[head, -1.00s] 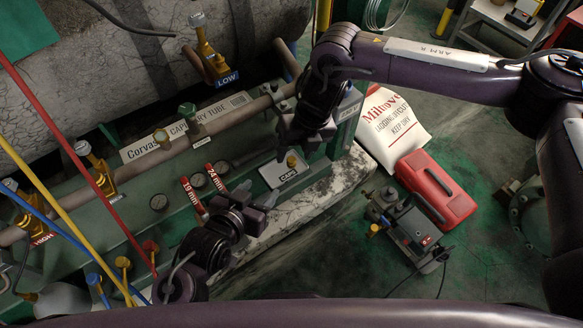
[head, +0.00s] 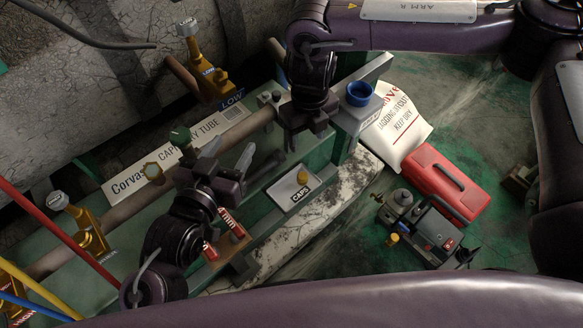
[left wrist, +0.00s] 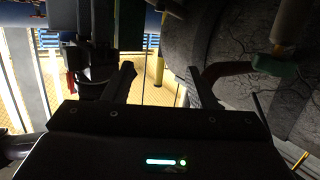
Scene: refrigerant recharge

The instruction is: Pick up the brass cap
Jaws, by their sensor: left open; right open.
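A small brass cap (head: 303,177) sits in the white tray marked CAPS (head: 283,195), on the green bench. My right gripper (head: 305,133) is open and empty above the bench, up the picture from the tray.
A blue cup (head: 360,93) stands on the grey ledge at right. A white sack (head: 400,125), a red case (head: 446,182) and a pump (head: 425,230) are on the floor. Hoses (head: 60,240) cross the left side.

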